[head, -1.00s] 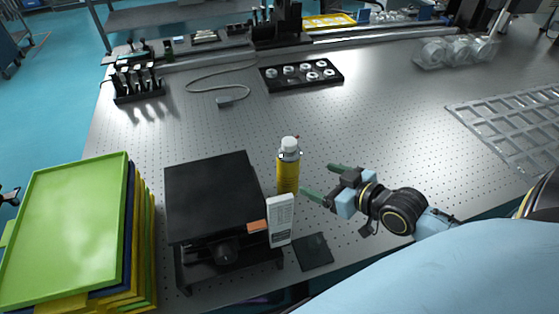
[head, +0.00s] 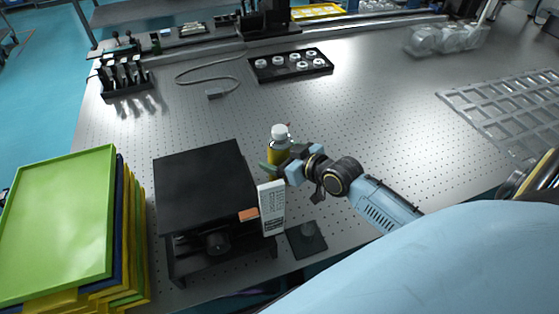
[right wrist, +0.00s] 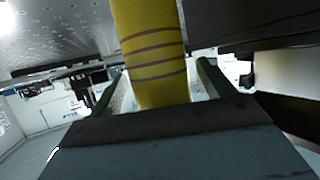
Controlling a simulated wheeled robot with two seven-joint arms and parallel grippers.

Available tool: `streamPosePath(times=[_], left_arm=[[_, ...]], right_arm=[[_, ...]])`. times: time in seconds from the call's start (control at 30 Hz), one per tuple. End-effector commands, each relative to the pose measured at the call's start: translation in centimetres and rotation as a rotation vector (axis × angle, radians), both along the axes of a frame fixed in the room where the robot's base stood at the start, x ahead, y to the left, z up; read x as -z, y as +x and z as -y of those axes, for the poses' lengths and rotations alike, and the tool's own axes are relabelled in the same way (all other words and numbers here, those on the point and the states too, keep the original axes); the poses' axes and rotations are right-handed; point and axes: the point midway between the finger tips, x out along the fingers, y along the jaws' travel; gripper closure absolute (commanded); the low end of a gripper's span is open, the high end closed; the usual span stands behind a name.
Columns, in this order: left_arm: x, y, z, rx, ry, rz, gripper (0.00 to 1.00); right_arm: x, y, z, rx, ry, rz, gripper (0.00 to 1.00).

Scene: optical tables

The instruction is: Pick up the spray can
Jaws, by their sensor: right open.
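The spray can (head: 278,146) is yellow with a white cap and stands upright on the perforated metal table, just right of the black box. In the right wrist view the can's yellow body with dark stripes (right wrist: 152,52) fills the middle. My right gripper (head: 276,166) is at the can, with its jaws open and one finger on each side of the body. In the right wrist view its green fingers (right wrist: 158,85) flank the can, with gaps visible. The can's lower part is hidden by the gripper in the head view. My left gripper is not in view.
A black box-shaped device (head: 200,185) stands close left of the can. Stacked trays (head: 60,220) stand at left. The table behind the can is clear up to a black parts tray (head: 291,65).

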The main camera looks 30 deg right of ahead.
Motion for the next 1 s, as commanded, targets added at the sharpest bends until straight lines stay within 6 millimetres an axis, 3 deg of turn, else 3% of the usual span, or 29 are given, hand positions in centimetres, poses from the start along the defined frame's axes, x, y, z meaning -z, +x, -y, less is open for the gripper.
streamPosePath(times=[0.3,0.73,1.0], left_arm=[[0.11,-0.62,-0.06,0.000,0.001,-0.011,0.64],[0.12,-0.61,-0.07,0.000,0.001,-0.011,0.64],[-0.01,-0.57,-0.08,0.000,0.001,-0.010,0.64]], right_arm=[[0.23,0.50,-0.14,0.000,0.000,0.000,0.19],[0.22,0.48,-0.11,0.000,0.000,0.000,0.75],[-0.29,0.54,-0.11,0.000,0.000,0.003,0.75]])
